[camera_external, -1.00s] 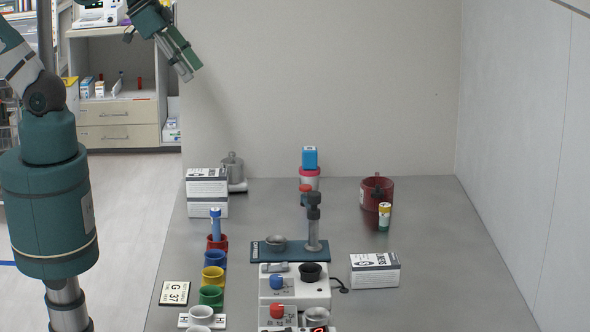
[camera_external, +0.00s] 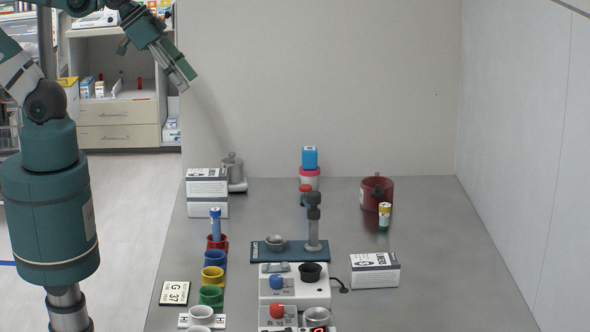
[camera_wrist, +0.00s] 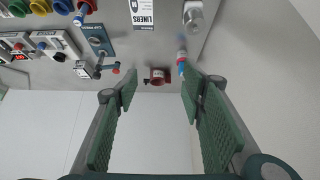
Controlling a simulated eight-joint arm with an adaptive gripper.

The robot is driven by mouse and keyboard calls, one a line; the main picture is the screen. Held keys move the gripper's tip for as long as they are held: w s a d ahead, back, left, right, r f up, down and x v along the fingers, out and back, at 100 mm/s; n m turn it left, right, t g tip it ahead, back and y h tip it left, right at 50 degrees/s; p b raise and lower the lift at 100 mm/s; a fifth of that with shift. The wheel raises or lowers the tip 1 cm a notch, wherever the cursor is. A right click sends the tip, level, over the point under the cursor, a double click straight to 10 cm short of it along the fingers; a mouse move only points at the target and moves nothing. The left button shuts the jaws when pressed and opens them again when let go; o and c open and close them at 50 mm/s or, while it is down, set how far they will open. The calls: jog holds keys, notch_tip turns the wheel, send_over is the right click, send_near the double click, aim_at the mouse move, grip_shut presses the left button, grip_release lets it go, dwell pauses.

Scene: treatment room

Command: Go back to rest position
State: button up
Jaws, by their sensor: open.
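My gripper (camera_external: 184,82) is high at the upper left in the external view, in front of the wall and above the table's far left corner. In the wrist view my gripper (camera_wrist: 160,92) shows two green textured fingers spread apart with nothing between them. The grey table (camera_external: 420,225) lies below and to the right of it, and the gripper touches nothing on it.
Stacked white boxes (camera_external: 207,190) and a metal canister (camera_external: 233,168) stand at the table's back left. Coloured cups (camera_external: 213,277) line the left side. A red mug (camera_external: 377,192) and a white box (camera_external: 375,270) stand right. Shelves (camera_external: 115,110) are behind my arm.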

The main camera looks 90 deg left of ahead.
jog(key=shift+f+b, duration=1.05)
jog(key=shift+f, duration=0.4)
